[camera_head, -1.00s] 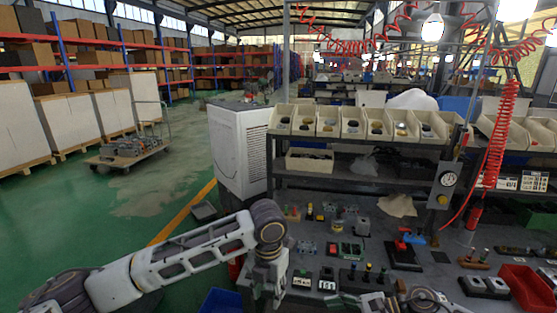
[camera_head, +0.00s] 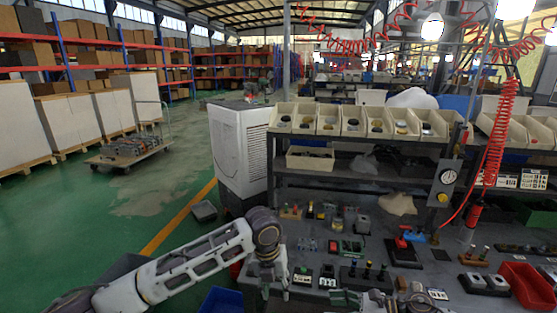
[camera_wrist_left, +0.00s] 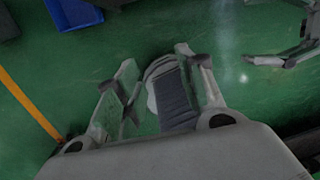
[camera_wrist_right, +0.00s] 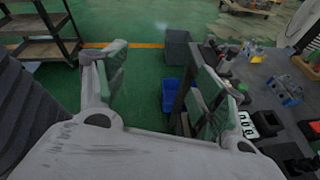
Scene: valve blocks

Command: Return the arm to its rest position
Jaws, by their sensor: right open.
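My left gripper (camera_head: 275,288) hangs down at the near left edge of the workbench (camera_head: 310,268) in the head view. In the left wrist view its two fingers (camera_wrist_left: 152,75) stand apart, with green floor and a dark grey rounded part behind the gap. Nothing is held there. My right gripper (camera_head: 345,298) shows only partly at the bottom of the head view, low in front of the bench. In the right wrist view its fingers (camera_wrist_right: 155,78) are spread and empty, with the bench to their right. It also shows at the upper right of the left wrist view (camera_wrist_left: 285,58).
Valve blocks and small fixtures (camera_head: 352,247) crowd the bench, with a red bin (camera_head: 528,285) at right. A blue bin (camera_head: 221,301) stands on the floor beside the left arm. A white cabinet (camera_head: 238,150) stands behind. Green floor (camera_head: 150,205) at left is largely open.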

